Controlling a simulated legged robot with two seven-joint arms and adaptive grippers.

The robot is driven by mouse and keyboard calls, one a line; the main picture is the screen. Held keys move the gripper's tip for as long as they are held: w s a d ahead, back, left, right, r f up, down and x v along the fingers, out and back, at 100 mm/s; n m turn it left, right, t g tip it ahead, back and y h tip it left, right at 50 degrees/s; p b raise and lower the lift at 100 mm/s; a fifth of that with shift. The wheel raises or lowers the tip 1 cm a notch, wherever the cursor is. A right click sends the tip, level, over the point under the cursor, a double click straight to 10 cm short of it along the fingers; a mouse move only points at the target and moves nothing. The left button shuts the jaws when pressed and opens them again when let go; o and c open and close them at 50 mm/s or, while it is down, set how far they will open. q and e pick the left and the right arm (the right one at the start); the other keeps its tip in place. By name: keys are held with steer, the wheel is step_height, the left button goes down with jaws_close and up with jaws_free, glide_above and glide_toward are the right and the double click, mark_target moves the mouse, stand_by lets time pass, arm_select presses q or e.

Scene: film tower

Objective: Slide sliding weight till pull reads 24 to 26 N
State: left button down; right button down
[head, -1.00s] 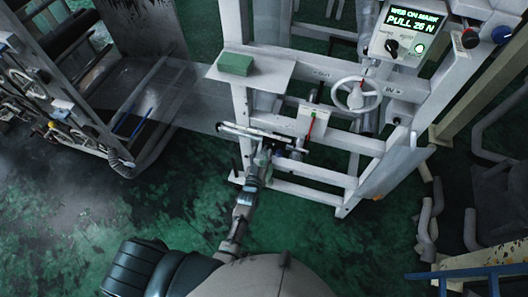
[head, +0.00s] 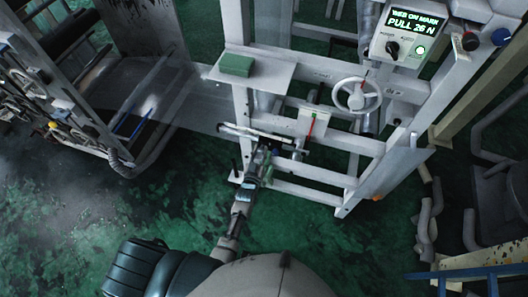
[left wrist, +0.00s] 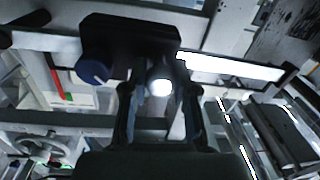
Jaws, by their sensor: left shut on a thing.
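The sliding weight (left wrist: 130,42) is a dark block with a blue knob (left wrist: 95,68) beside it, large at the top of the left wrist view. My left gripper (left wrist: 158,88) is shut on it, its two fingers below the block in that view. In the head view my left gripper (head: 265,152) is at the pale horizontal bar (head: 262,134) low on the white frame, and the weight is largely hidden by it. The readout (head: 414,20) shows "WEB ON MARK" and "PULL 26 N" with a green lamp lit. My right gripper is not in view.
The white machine frame (head: 325,183) surrounds the bar. A handwheel (head: 357,95) and a plate with a red pointer (head: 312,122) are to its right. Open green floor (head: 175,205) lies to the left.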

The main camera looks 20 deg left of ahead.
arm_select(q)
steer(key=shift+a, duration=0.15)
steer(key=c, duration=1.2)
jaws_free()
steer(key=o, duration=0.3)
steer(key=shift+d, duration=0.6)
steer(key=shift+s+a, duration=0.1)
steer(key=shift+s, duration=0.4)
steer(key=s, duration=1.1)
steer(key=shift+d, duration=0.35)
